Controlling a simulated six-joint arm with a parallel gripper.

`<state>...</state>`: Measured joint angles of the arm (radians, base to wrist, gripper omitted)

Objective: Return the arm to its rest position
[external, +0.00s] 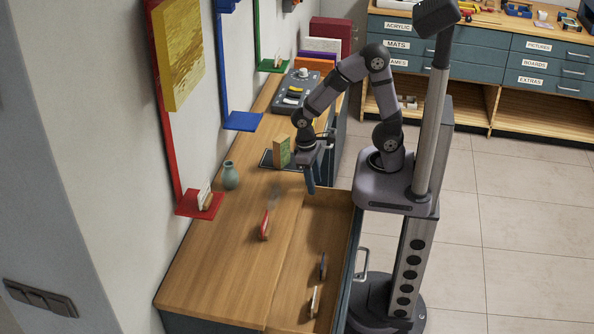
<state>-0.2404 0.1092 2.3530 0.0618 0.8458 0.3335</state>
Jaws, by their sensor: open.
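My gripper (310,184) points down over the wooden counter, near the open drawer's back end. Its fingers are small in this view, and I see nothing held between them. My arm is bent, reaching left from its base on the column, with the elbow raised. A greenish block-like object (281,151) stands on a dark tray (267,159) just left of my gripper, apart from the fingers.
The wooden counter (200,262) holds a green vase (230,176) and a red item (265,226). The open drawer (342,212) contains small items. Coloured wall shelves include a red one (187,207) and blue one (242,122). A control box (296,92) stands behind. Floor at right is clear.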

